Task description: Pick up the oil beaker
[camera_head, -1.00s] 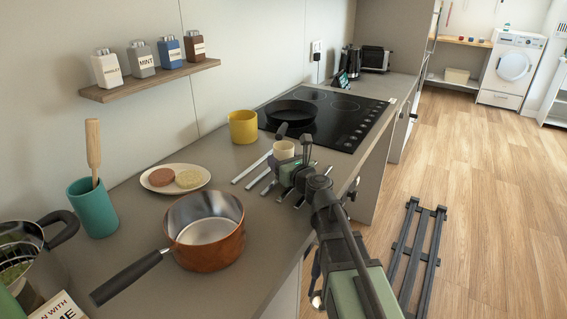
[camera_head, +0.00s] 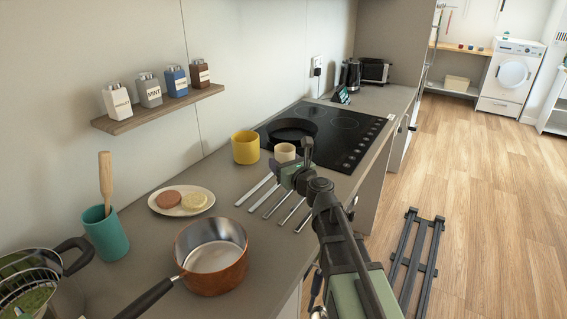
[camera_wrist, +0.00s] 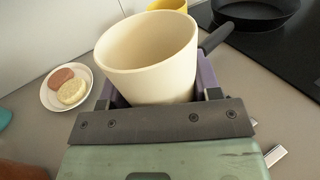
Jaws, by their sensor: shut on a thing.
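A plain cream beaker (camera_head: 285,152) is held in my gripper (camera_head: 291,168), near the front of the hob. No label shows, so I cannot tell from its look whether it is the oil beaker. In the wrist view the cream beaker (camera_wrist: 150,62) fills the space between the purple-grey fingers of my gripper (camera_wrist: 155,95). It looks empty, and its lower part is hidden by the gripper. A yellow cup (camera_head: 245,147) stands on the counter to the left and behind; it also shows in the wrist view (camera_wrist: 167,4).
A black pan (camera_head: 293,130) sits on the hob (camera_head: 345,125), its handle close behind the beaker. Several metal strips (camera_head: 262,190) lie on the counter below my gripper. A copper saucepan (camera_head: 212,256), a plate (camera_head: 181,201) and a teal pot (camera_head: 106,232) stand to the left.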

